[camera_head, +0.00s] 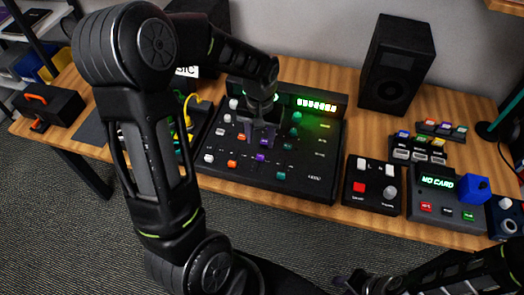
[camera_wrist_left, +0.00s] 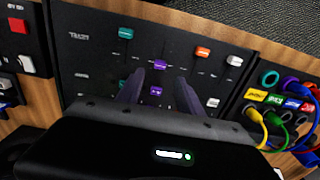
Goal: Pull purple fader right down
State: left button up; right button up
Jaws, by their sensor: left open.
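The black control panel (camera_head: 310,185) carries several coloured caps and knobs. Two purple caps sit near its middle: a front one (camera_head: 260,157) and a rear one (camera_head: 264,142). In the left wrist view the rear cap (camera_wrist_left: 156,91) appears between my fingers, and the front cap (camera_wrist_left: 160,65) appears just beyond the fingertips. I cannot tell which is the right purple fader. My left gripper (camera_wrist_left: 160,77) is open over the panel, with no cap visibly gripped; it also shows in the head view (camera_head: 262,128). My right gripper (camera_head: 345,283) is at the bottom edge, its fingers unclear.
Teal caps (camera_wrist_left: 126,33), an orange cap (camera_wrist_left: 203,52) and white caps stand around the purple ones. Coloured cables (camera_wrist_left: 290,115) lie beside the panel. A smaller box with a red button (camera_head: 359,187) and a speaker (camera_head: 398,65) stand to the right. My left arm hides part of the table.

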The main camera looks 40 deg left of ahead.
aim_at(261, 156)
pick_arm(q)
notch_tip(261, 156, down, 8)
jog(key=shift+r+p, duration=0.15)
jog(key=shift+p, duration=0.3)
grip_shut()
dwell(0.4)
